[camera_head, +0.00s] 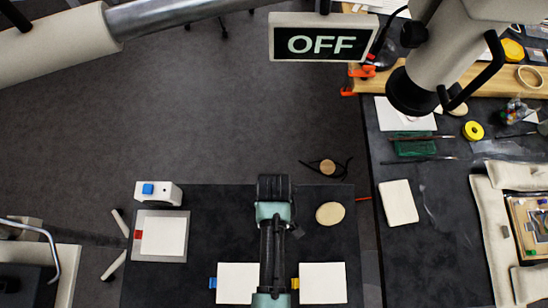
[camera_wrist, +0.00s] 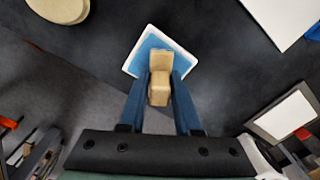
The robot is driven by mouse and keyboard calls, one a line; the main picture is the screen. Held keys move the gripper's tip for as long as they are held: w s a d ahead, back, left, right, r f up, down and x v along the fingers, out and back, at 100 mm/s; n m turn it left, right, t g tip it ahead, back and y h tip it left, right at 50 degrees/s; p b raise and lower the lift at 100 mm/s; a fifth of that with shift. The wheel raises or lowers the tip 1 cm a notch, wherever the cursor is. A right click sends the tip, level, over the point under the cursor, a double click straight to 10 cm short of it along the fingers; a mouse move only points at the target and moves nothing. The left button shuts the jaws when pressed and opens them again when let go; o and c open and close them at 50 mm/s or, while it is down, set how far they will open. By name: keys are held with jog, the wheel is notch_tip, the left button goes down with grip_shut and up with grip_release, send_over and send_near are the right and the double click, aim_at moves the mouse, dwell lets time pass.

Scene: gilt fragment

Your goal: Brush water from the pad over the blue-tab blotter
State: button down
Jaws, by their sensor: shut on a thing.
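My gripper (camera_wrist: 158,92) is shut on a tan wood-coloured block-like tool (camera_wrist: 160,62), seen from above in the wrist view. The tool's end is over the blue pad (camera_wrist: 136,62), a white-rimmed square; I cannot tell whether they touch. The blue-tab blotter (camera_head: 236,283) is a white square at the table's front, its blue tab (camera_head: 212,283) on the left. It also shows at the top right of the wrist view (camera_wrist: 283,14). In the head view my arm hides the tool and pad and borders the blotter's right side.
A yellow-tab blotter (camera_head: 322,283) lies right of my arm. A red-tab framed square (camera_head: 163,236) lies left, below a white box with a blue button (camera_head: 171,192). A round tan disc (camera_head: 330,213) lies right. An OFF sign (camera_head: 325,38) hangs above. A cluttered bench (camera_head: 430,262) stands right.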

jog(key=shift+r+p, duration=3)
jog(key=shift+r, duration=0.2)
jog(key=shift+f, duration=0.1)
jog(key=w+m+b, duration=0.6)
jog(key=w+b, duration=0.1)
jog(key=b, duration=0.8)
jog(key=shift+w, duration=0.2)
jog(key=shift+s, duration=0.15)
